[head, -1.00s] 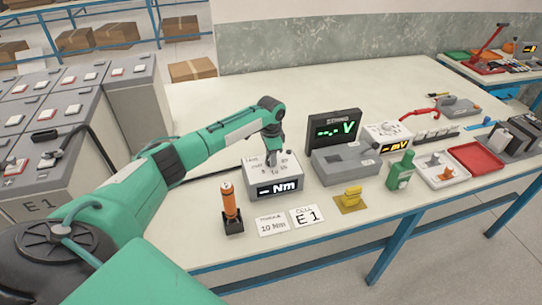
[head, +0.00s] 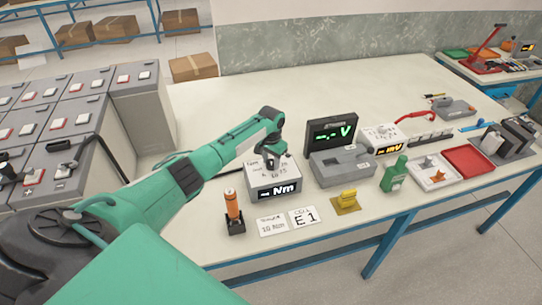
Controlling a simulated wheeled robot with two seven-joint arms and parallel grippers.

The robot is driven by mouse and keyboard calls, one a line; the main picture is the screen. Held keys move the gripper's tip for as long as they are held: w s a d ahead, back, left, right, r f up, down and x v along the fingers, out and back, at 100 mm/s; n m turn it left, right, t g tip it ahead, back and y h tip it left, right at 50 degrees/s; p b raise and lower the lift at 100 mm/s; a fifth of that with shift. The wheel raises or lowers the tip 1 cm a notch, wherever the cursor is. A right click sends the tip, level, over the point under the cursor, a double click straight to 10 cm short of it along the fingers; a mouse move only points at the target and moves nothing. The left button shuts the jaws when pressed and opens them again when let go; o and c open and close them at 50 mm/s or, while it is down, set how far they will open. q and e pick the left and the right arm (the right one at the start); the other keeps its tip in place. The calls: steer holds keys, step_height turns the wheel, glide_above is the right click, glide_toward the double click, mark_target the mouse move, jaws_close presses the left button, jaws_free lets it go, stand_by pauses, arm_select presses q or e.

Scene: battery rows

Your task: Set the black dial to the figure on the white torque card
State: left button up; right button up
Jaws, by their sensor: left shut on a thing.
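The torque box (head: 275,192) stands on the table in the middle of the view. Its front display reads "-- Nm", and several figures are printed on its top around the dial. My left gripper (head: 270,160) reaches down onto the box top and is shut on the black dial. The gripper mostly hides the dial, so I cannot tell where it points. The white torque card (head: 272,226) lies flat in front of the box and reads 10 Nm. My right gripper is not in view.
An orange-handled driver (head: 233,204) stands upright in a black holder left of the cards. An E1 card (head: 304,217) lies beside the torque card.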

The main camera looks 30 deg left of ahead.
mark_target(271, 161)
arm_select(q)
steer(key=shift+r+n+p, duration=0.1)
steer(key=shift+n+p, duration=0.35)
steer(key=shift+n, duration=0.25)
steer(key=o, duration=1)
step_height(271, 161, up, 14)
steer(key=b, duration=0.3)
